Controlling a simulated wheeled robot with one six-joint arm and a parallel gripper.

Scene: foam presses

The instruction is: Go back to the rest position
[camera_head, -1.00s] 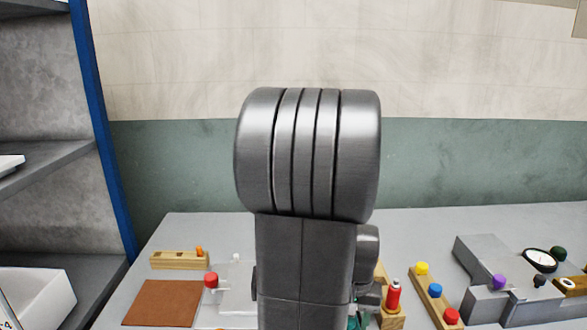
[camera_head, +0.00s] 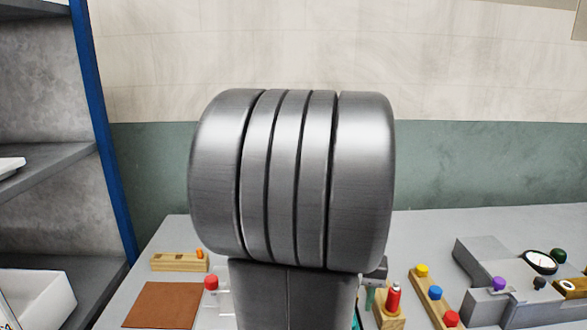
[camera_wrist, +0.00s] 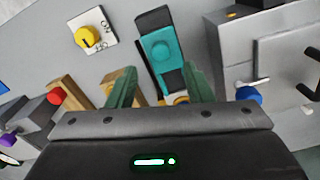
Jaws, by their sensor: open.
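My gripper (camera_wrist: 160,92) shows in the wrist view with its two green fingers apart and nothing between them. It is over the grey table, with a teal and black device (camera_wrist: 158,50) beyond and below the fingers. In the head view my own grey arm fills the middle and hides my gripper and the centre of the table.
The grey table (camera_head: 420,230) holds a brown mat (camera_head: 162,305), a wooden rack (camera_head: 178,262), a block with coloured knobs (camera_head: 436,297) and a grey fixture with a dial (camera_head: 485,260). A yellow switch (camera_wrist: 88,37) shows in the wrist view. A shelf (camera_head: 60,165) stands left.

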